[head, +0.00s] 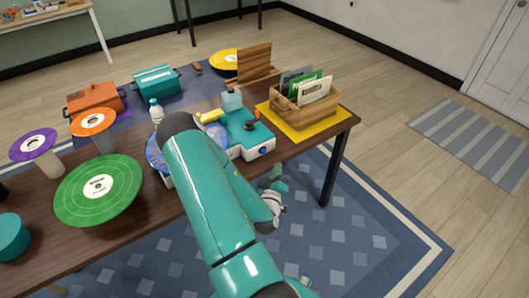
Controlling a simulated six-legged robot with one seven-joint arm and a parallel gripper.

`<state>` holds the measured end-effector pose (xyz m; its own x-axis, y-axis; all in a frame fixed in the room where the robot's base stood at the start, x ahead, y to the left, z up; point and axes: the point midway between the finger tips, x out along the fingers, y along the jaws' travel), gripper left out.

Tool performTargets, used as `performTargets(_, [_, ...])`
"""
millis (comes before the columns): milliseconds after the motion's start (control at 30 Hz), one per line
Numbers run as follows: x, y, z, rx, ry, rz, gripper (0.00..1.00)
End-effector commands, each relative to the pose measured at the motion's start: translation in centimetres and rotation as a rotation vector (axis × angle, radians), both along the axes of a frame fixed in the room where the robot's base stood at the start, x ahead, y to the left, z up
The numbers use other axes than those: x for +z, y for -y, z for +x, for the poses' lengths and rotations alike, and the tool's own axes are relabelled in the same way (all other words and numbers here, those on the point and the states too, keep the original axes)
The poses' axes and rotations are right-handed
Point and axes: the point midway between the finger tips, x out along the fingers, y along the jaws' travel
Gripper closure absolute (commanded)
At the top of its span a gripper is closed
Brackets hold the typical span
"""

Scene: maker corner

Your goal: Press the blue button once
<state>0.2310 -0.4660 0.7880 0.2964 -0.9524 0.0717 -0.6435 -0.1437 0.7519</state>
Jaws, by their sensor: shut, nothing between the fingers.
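The blue button (262,151) is a small round dark-blue disc on the front face of a white and teal record player (258,138) near the table's front edge. My gripper (277,174) is shut and empty. In the picture it lies just below and right of the button, off the table's front edge, apart from the button by a small gap. My teal arm crosses the middle of the view and hides the left part of the player and part of a blue record (156,155).
The brown table (150,213) holds a green record (98,188) on a stand, purple and orange records, orange and teal boxes, and a white bottle. A wooden crate (305,105) of sleeves stands on a yellow mat right of the player. Open floor lies to the right.

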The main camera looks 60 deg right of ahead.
Motion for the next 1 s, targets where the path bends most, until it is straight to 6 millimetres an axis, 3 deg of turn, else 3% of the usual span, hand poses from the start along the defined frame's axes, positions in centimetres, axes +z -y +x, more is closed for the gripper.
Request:
performTargets(400, [0.0,2.5,4.5,0.001,0.0,-0.001,1.0])
performTargets(1000, [0.0,2.8,5.0,-0.001,0.0,0.001,1.0])
